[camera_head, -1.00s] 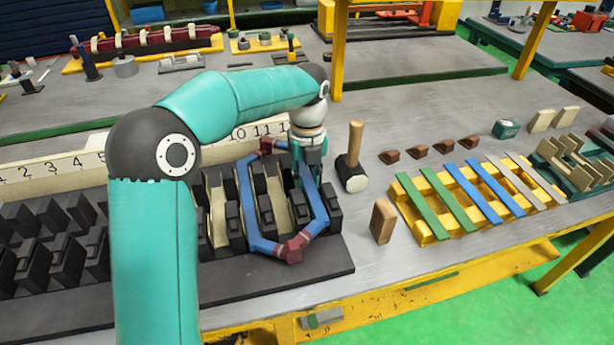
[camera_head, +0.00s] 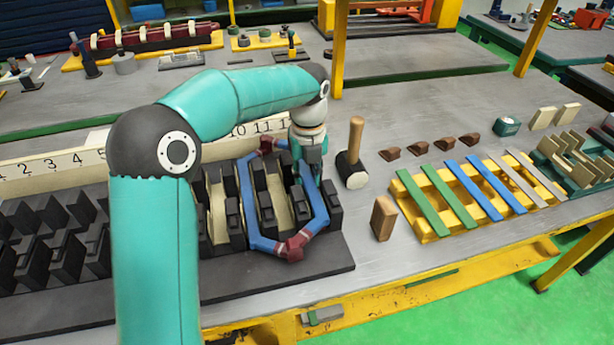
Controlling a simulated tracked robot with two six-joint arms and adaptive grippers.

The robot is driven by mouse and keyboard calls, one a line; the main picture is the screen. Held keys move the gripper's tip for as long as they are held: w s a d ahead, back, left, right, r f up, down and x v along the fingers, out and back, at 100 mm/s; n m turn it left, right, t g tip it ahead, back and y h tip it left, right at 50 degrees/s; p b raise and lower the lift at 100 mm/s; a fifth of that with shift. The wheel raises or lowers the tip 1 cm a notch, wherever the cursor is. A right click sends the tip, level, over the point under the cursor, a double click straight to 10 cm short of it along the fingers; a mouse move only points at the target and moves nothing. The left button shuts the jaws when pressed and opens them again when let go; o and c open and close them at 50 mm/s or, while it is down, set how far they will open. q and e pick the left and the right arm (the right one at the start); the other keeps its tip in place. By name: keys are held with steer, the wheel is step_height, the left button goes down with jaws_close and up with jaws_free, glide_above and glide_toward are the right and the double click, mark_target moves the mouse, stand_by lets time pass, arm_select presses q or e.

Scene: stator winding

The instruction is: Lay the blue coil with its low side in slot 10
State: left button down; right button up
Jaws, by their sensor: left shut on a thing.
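The blue coil (camera_head: 257,243) is a six-sided loop with blue sides and dark red ends. It lies over the right part of the dark slotted stator (camera_head: 330,262). Its left side runs low between the dark teeth, and its right side (camera_head: 314,205) is by the rightmost teeth. How deep each side sits cannot be told. My left gripper (camera_head: 311,178) points down at the coil's upper right side and is shut on it; its fingertips are mostly hidden. The number strip (camera_head: 60,165) behind the stator shows 10 and 11 near the coil; my arm covers the middle numbers. My right gripper is not in view.
A mallet (camera_head: 352,165) stands just right of the coil, with a wooden block (camera_head: 384,218) nearer the front. A yellow rack (camera_head: 436,236) holds green, blue and grey strips. Small brown wedges (camera_head: 418,147) lie behind it.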

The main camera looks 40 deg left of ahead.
arm_select(q)
steer(key=c, duration=0.9)
jaws_free()
steer(key=shift+f, duration=0.1)
steer(key=shift+r, duration=0.2)
steer(key=shift+r+p, duration=0.65)
steer(key=shift+p, duration=0.3)
step_height(320, 180, up, 8)
steer(key=p, duration=0.7)
steer(key=shift+f+p, duration=0.2)
steer(key=shift+p, duration=0.1)
